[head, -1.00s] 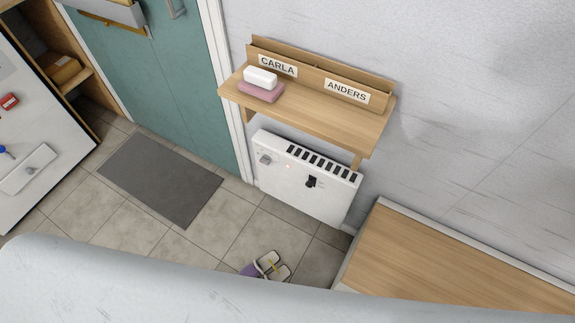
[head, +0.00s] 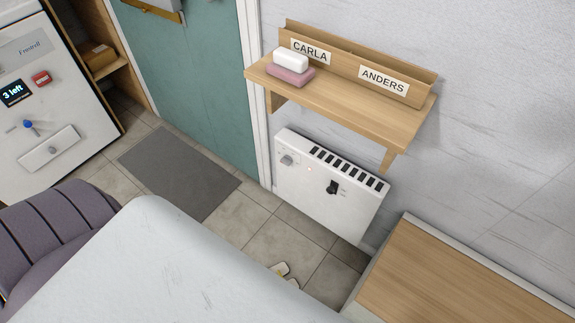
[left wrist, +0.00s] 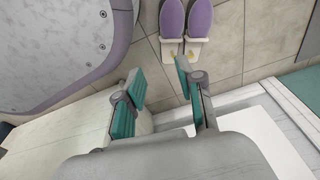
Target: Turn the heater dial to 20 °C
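The white wall heater (head: 318,210) hangs below the wooden shelf in the head view. A small grey knob (head: 287,160) sits at its upper left, and a black switch-like control (head: 332,187) sits right of centre on its front. The markings beside both are too small to read. My left gripper (left wrist: 159,78) shows in the left wrist view with its teal-padded fingers apart and nothing between them. It points at the tiled floor and slippers; the heater's controls are not seen there. Neither gripper shows in the head view, and my right gripper is not in view.
The wooden shelf (head: 340,98) above the heater holds a white block on a pink one. A wooden-topped bench (head: 440,285) stands at the right. Slippers (left wrist: 184,28) lie on the floor. A grey mat (head: 180,172) lies before the teal door (head: 190,80).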

